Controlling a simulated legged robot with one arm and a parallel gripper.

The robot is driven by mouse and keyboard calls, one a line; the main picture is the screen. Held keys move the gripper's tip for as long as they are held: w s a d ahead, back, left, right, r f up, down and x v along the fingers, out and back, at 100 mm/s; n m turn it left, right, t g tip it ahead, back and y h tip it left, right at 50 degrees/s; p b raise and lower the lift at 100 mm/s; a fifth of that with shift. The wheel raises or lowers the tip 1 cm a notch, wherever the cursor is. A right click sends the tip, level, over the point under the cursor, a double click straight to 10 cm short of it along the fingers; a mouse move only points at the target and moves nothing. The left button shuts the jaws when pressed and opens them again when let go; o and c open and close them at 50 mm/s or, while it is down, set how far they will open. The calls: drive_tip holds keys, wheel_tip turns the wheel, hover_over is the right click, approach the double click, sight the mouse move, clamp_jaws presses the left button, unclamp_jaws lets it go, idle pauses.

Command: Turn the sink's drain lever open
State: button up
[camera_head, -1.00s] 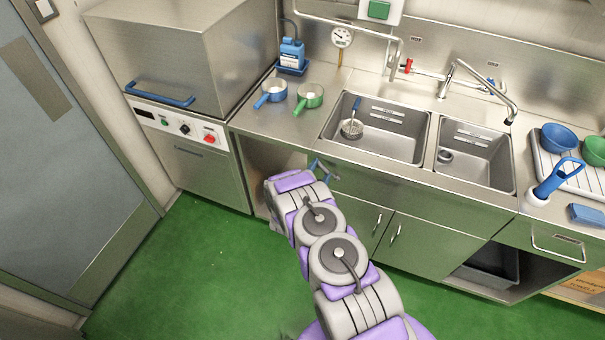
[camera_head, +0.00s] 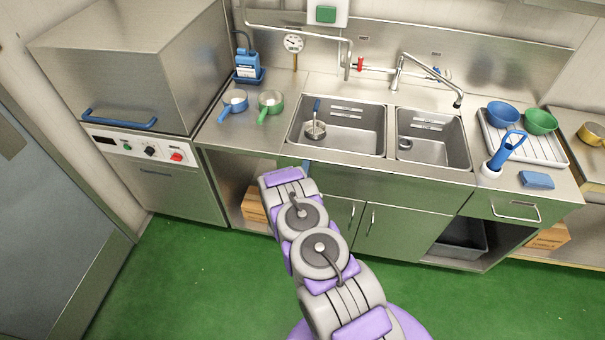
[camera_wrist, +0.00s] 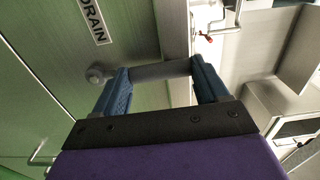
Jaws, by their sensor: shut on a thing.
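In the head view my arm covers the lever and nearly all of my gripper, just below the front edge of the left sink basin (camera_head: 355,128). A blue-handled strainer (camera_head: 315,125) sits in that basin.
A right basin (camera_head: 440,143) and a tap (camera_head: 400,66) are beside it. Blue and green pans (camera_head: 270,102) stand left on the counter. A steel machine (camera_head: 150,75) is at the left. An open cabinet bay with a cardboard box (camera_head: 255,205) is beside my arm. Green floor is clear.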

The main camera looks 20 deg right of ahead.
drive_tip(key=shift+s+d+f, duration=0.15)
idle(0.4)
drive_tip(key=o, duration=1.5)
drive_tip(key=shift+d, duration=0.1)
drive_tip(key=v, duration=1.7)
